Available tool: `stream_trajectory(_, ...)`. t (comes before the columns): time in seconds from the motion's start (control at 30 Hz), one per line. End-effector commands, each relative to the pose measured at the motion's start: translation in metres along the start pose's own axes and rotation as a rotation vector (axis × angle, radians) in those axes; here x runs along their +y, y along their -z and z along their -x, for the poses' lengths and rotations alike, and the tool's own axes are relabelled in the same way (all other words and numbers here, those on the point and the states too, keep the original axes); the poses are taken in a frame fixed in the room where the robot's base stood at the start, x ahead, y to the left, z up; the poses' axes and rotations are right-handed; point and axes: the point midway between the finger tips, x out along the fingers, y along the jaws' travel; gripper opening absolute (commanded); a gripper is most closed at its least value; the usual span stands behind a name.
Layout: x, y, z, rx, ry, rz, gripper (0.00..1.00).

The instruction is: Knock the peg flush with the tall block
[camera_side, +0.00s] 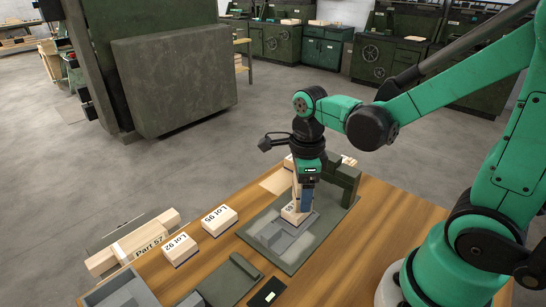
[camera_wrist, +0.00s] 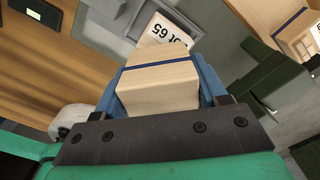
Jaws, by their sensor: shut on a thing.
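My gripper (camera_side: 305,206) points down over the grey fixture plate on the bench. In the wrist view its blue fingers (camera_wrist: 160,82) are shut on a pale wooden block (camera_wrist: 158,92) with a dark blue line across it. Just beyond the held block, a pale block marked "Lot 65" (camera_wrist: 170,31) shows; whether the two touch cannot be told. In the side view a pale labelled block (camera_side: 292,213) sits at the fingertips, low over the plate, partly hidden by the fingers. I cannot make out a separate peg, nor tell which block is the tall one.
The plate (camera_side: 285,262) lies on the wooden bench (camera_side: 385,218). A dark green bracket (camera_side: 346,178) stands close right of my gripper. Blocks "Lot 95" (camera_side: 220,219) and "Lot 92" (camera_side: 180,248) lie left. A green part (camera_side: 230,281) and black pad (camera_side: 267,292) lie in front.

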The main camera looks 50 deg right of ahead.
Motion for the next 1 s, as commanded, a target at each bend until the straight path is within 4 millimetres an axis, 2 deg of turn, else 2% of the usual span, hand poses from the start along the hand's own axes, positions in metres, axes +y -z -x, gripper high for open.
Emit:
stream_trajectory(0.3,0.000,0.000,0.036,0.000,0.000,0.000,0.16)
stream_trajectory(0.5,0.000,0.000,0.052,0.000,0.000,0.000,0.16)
stream_trajectory(1.0,0.000,0.000,0.054,0.000,0.000,0.000,0.16)
